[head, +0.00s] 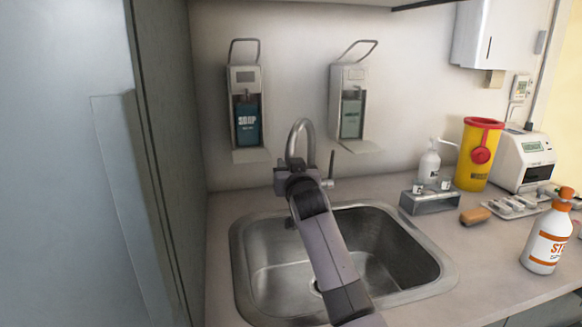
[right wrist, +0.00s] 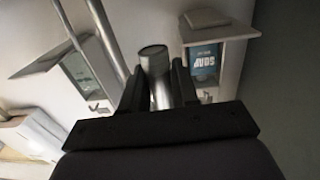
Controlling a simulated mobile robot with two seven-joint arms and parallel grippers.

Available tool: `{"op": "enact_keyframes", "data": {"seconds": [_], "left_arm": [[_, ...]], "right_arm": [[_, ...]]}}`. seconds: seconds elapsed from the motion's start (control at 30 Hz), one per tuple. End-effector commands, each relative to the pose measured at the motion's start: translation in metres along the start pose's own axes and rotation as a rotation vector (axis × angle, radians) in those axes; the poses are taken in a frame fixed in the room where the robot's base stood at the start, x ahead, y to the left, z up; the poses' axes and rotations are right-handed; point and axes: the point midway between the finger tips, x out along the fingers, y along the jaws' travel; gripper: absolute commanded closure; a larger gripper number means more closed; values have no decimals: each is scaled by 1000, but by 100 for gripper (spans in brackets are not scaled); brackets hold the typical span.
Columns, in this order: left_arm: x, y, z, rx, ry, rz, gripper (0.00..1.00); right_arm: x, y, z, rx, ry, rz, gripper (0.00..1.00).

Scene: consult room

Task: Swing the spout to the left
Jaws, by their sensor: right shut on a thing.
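The spout (head: 302,123) is a curved metal tube arching up behind the sink (head: 408,252). My right gripper (head: 296,168) reaches over the basin and is shut on the spout near its outlet end. In the right wrist view, my right gripper's two dark fingers (right wrist: 158,82) stand on either side of the spout's round end (right wrist: 153,53). The tap's thin lever (head: 332,163) sticks up just right of the spout. My forearm and gripper hide the tap's base and part of the basin. My left gripper is out of view.
A soap dispenser (head: 247,118) and a second dispenser (head: 350,105) hang on the wall behind. A tall grey cabinet (head: 70,170) closes off the left.

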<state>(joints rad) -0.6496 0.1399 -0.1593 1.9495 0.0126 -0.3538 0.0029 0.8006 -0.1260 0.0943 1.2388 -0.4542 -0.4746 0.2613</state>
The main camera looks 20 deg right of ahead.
Motion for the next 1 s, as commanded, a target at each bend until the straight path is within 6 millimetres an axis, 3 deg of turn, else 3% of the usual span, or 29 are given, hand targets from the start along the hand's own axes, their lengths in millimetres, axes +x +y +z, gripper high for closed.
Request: {"op": "enact_keyframes", "data": {"seconds": [0.7,0.73,0.77,1.0], "left_arm": [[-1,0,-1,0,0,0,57],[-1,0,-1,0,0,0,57],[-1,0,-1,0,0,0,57],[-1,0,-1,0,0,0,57]], "right_arm": [[0,-2,0,-7,0,-3,100],[0,-2,0,-8,0,-3,61],[0,-2,0,-7,0,-2,52],[0,-1,0,-4,0,-1,52]]}}
